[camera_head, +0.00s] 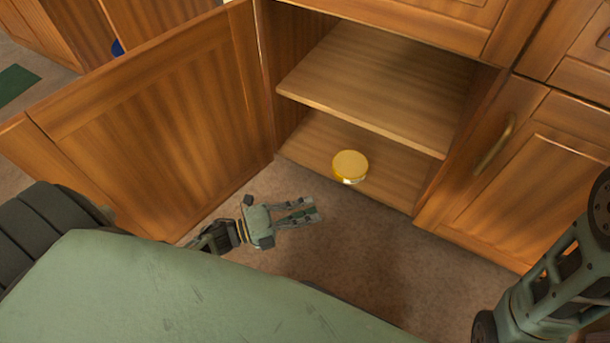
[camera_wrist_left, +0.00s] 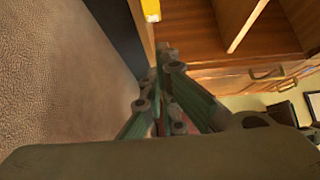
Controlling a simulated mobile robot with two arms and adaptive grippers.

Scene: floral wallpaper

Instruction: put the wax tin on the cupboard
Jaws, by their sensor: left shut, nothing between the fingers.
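The wax tin (camera_head: 350,166) is a round yellow tin lying flat on the bottom board of the open cupboard (camera_head: 375,85), near its front edge. Its edge also shows at the top of the left wrist view (camera_wrist_left: 150,9). My left gripper (camera_head: 314,213) is in front of the cupboard, near the tin but apart from it. Its fingers are shut and empty, and they also show in the left wrist view (camera_wrist_left: 165,52). My right arm shows at the right edge of the head view, but its gripper is out of view.
The cupboard door (camera_head: 165,120) stands wide open on the left. A middle shelf hangs above the tin, with free room on it. A closed door with a handle (camera_head: 495,145) is on the right. Brown floor (camera_head: 400,270) lies clear in front.

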